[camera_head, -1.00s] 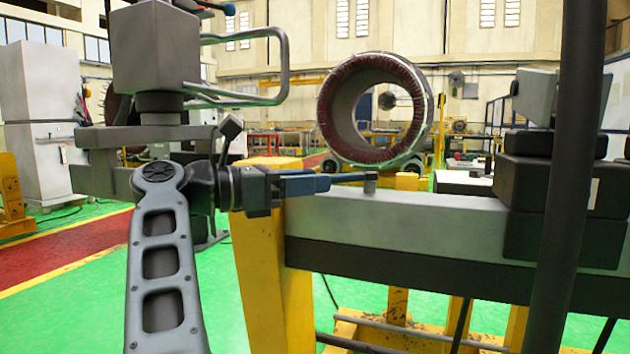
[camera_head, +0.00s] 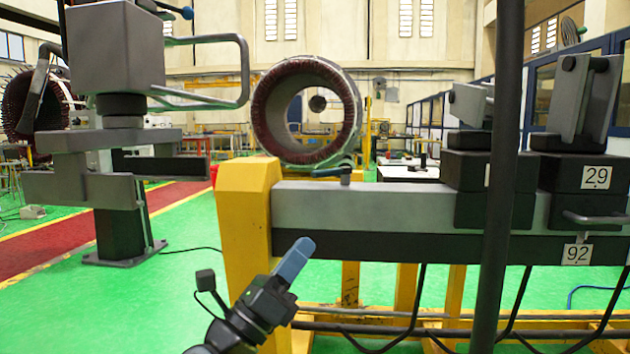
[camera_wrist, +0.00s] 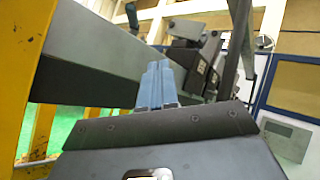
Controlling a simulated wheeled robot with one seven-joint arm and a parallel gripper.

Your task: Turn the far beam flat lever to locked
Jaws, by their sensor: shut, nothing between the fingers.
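A small dark flat lever (camera_head: 332,173) sits on top of the grey beam (camera_head: 390,207), near its left end. Its thin handle points left from a short upright pivot, roughly along the beam. I cannot tell from its look whether this is the locked position. My gripper (camera_head: 306,245) is shut and empty, with blue fingers. In the head view it is below the lever, in front of the beam's dark lower side, pointing up and right.
A yellow post (camera_head: 245,230) carries the beam's left end. Dark blocks with upright grey plates stand on the beam at right, one labelled 29 (camera_head: 596,178). A dark vertical pole (camera_head: 497,200) crosses the view. A large stator ring (camera_head: 265,110) stands behind.

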